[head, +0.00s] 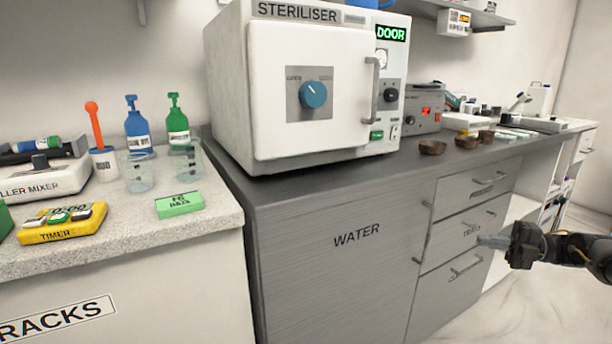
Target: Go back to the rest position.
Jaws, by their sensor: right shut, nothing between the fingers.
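My right gripper (493,241) comes in from the right edge, in front of the grey cabinet's drawers (458,235). It is shut and holds nothing. Its fingers point left and hide part of the middle drawer's label. I cannot tell from this view how far it is from the drawer front. My left gripper is not in view.
A white steriliser (270,130) with its door shut stands on the dark counter (300,186). A yellow timer (62,225), green box (180,204) and beakers (137,172) stand on the lighter worktop. Brown bowls (432,147) sit right of the steriliser. Floor (545,300) shows at lower right.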

